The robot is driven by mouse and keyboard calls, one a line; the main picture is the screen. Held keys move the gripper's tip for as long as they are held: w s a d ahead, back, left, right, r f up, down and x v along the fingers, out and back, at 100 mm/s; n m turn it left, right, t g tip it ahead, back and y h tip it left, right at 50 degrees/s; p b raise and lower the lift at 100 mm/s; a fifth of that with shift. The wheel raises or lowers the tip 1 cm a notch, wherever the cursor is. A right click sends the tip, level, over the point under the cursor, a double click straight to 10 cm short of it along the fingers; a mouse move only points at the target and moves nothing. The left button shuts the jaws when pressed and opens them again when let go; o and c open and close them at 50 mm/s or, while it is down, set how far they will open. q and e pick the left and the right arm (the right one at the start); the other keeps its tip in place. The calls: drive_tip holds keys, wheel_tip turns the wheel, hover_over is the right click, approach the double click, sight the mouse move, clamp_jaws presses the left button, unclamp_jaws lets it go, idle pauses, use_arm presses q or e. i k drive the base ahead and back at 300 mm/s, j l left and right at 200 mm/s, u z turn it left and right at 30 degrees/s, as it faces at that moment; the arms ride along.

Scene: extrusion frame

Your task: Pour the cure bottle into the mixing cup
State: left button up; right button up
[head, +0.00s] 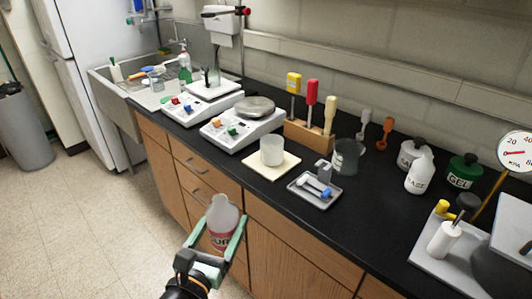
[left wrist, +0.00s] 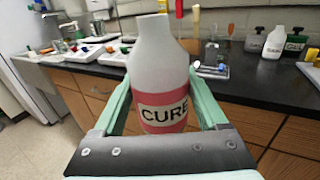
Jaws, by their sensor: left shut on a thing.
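My left gripper (head: 223,249) is shut on the cure bottle (head: 222,214), a whitish bottle with a red band lettered CURE. It is held upright in front of the counter's drawers, with its open-looking top below the mixing cup. In the left wrist view the cure bottle (left wrist: 161,70) stands between the two green fingers of my gripper (left wrist: 166,108). The mixing cup (head: 272,151), a translucent white cup, stands on a cream square pad on the counter, up and right of the bottle and apart from it. My right gripper does not show.
A wooden block (head: 306,136) with upright tools stands behind.

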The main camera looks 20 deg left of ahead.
sight(272, 145)
drive_tip(key=i+j, duration=0.1)
drive_tip(key=j, duration=0.5)
drive_tip(key=i+j, duration=0.1)
drive_tip(key=j, duration=0.5)
drive_tip(key=i+j, duration=0.1)
drive_tip(key=j, duration=0.5)
drive_tip(key=j+z, duration=0.1)
drive_tip(key=z, duration=1.25)
drive_tip(key=i, duration=0.55)
